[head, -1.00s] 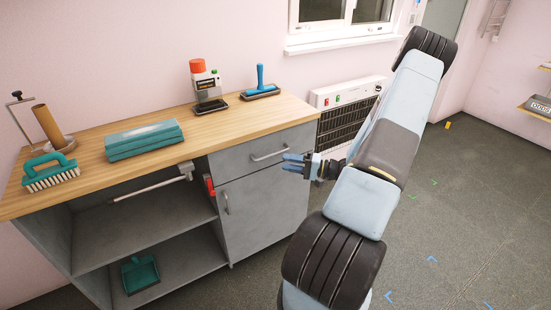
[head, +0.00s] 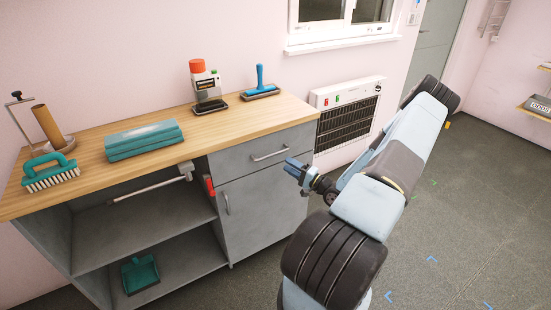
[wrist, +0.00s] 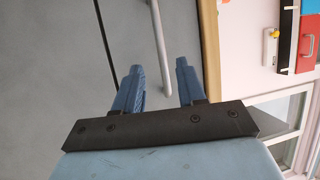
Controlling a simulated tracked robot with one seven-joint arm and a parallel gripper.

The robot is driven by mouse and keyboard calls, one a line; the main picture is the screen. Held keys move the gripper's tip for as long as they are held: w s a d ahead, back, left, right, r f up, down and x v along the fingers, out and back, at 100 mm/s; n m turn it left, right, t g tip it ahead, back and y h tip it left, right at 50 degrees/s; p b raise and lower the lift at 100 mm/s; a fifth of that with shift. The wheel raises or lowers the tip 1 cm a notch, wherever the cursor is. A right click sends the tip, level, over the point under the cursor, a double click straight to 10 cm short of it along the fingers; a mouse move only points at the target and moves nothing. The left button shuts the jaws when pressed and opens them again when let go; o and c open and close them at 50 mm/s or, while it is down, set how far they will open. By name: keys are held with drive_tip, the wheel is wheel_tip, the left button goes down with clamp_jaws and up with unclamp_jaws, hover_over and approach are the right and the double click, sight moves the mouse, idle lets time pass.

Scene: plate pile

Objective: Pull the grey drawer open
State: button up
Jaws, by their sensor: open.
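The grey drawer (head: 240,160) is closed, flush under the wooden worktop at the cabinet's upper right. Its metal bar handle (head: 270,155) runs across its front. My gripper (head: 291,167) is open and empty, in front of the drawer's right part, just right of the handle in the head view. In the wrist view, the drawer front (wrist: 185,25) fills the upper middle, and the handle (wrist: 158,40) appears as an upright bar between the open fingers (wrist: 158,72). No contact shows; I cannot tell the exact gap to the handle.
Below the drawer is a cabinet door (head: 262,205) with its own handle (head: 227,203). Open shelves (head: 150,230) lie to its left. The worktop (head: 225,125) holds a brush, a teal stack and tools. A heater (head: 345,120) stands behind; the floor at right is clear.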

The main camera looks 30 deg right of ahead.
sight(276, 157)
drive_tip(key=x, duration=0.7)
drive_tip(key=shift+w+a+r, duration=0.1)
drive_tip(key=shift+w+a, duration=0.05)
drive_tip(key=shift+w, duration=0.1)
drive_tip(key=shift+c, duration=0.2)
clamp_jaws()
